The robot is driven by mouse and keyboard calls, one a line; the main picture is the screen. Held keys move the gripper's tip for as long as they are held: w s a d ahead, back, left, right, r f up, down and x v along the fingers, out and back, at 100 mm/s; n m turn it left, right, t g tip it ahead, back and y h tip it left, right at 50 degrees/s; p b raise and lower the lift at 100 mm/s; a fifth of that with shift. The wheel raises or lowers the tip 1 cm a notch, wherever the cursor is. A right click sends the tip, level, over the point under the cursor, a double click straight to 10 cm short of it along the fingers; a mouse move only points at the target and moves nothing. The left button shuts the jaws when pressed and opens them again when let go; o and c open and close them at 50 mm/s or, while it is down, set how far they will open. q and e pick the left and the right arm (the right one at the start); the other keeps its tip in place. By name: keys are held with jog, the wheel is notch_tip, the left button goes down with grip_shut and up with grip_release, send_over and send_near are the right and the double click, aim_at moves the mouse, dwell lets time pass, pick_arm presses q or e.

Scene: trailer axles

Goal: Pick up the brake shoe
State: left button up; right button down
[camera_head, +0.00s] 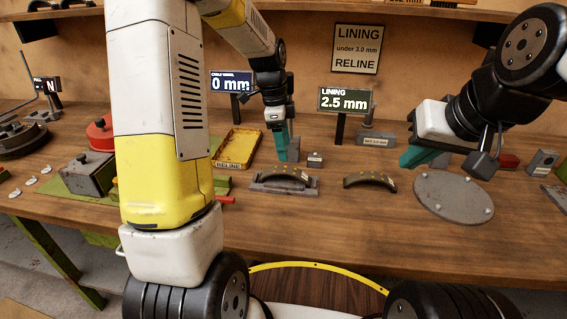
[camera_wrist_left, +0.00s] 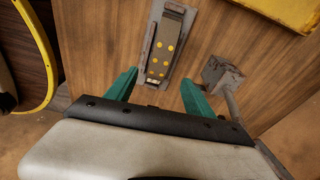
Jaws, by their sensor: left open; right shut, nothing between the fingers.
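One dark curved brake shoe (camera_head: 284,174) with yellow dots sits in a grey holder (camera_head: 264,187) at the middle of the bench. A second dark curved brake shoe (camera_head: 370,180) lies on the wood to its right. My left gripper (camera_head: 287,146) is above and behind the holder, apart from the shoe. In the left wrist view my left gripper (camera_wrist_left: 158,90) has its teal fingers spread with nothing between them, and the shoe in the holder (camera_wrist_left: 168,45) lies beyond the tips. My right gripper (camera_head: 412,158) is shut and empty, above the bench at the right.
A yellow tray (camera_head: 255,136) labelled RELINE stands behind left of the holder. A small grey block (camera_head: 315,160) is just behind it. A sign (camera_head: 344,99) reads LINING 2.5 mm; another (camera_head: 231,82) reads 0 mm. A round grey plate (camera_head: 453,196) lies at the right.

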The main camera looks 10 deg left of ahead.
aim_at(285, 169)
pick_arm(q)
jog(key=shift+w+a+f+m, duration=0.1)
jog(key=shift+w+f+m, duration=0.1)
jog(key=shift+f, duration=0.25)
jog(key=shift+w+a+f+m, duration=0.1)
jog(key=shift+w+f, duration=0.05)
jog(key=shift+f, duration=0.3)
jog(key=f, duration=0.7)
jog(key=shift+s+d+f, duration=0.25)
jog(key=shift+s+d, duration=0.1)
jog(key=shift+d, duration=0.05)
grip_shut()
